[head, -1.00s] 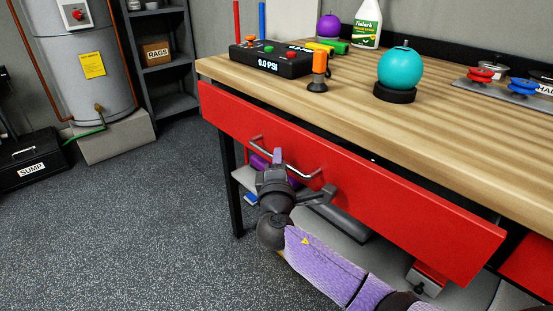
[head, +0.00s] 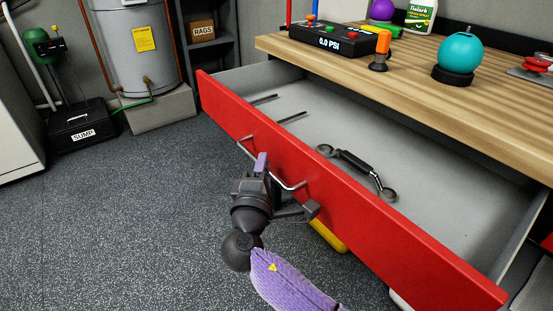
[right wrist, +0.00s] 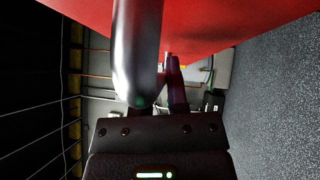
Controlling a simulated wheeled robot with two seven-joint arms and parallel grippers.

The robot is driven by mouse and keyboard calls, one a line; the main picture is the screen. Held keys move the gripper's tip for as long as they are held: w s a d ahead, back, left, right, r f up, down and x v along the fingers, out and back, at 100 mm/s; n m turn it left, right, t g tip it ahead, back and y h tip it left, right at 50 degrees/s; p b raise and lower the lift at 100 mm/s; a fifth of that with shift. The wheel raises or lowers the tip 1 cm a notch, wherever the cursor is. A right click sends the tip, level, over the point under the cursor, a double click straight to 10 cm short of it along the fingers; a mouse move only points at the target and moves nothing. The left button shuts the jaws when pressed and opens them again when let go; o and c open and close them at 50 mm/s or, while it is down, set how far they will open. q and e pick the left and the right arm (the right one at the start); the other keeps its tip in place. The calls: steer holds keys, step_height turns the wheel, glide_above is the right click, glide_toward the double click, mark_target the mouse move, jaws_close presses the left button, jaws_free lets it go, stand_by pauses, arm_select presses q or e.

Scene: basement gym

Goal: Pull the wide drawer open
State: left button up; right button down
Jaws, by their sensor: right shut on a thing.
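The wide drawer has a red front (head: 345,195) and stands well out from under the wooden bench top. Its grey inside (head: 300,125) shows, with two thin dark rods and a dark double-ended tool (head: 358,172) lying in it. My right gripper (head: 262,170) is at the silver bar handle (head: 290,184) on the drawer front and is shut on it. In the right wrist view the handle (right wrist: 137,55) runs close up between the fingers, below the red front. My left gripper is in neither view.
On the bench top (head: 330,60) stand a black gauge box (head: 328,38), an orange-topped tool (head: 381,50) and a teal ball on a black base (head: 460,55). A sump box (head: 85,125) and grey tank (head: 128,45) stand back left. The floor (head: 120,220) left of the drawer is clear.

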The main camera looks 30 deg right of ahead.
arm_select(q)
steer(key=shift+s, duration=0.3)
arm_select(e)
steer(key=shift+a, duration=0.3)
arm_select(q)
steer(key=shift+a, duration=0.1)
arm_select(e)
steer(key=c, duration=0.7)
jaws_free()
steer(key=shift+o, duration=0.3)
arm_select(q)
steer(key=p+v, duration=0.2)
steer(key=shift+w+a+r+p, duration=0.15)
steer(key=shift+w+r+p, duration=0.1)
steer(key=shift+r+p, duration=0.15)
arm_select(e)
steer(key=v, duration=1)
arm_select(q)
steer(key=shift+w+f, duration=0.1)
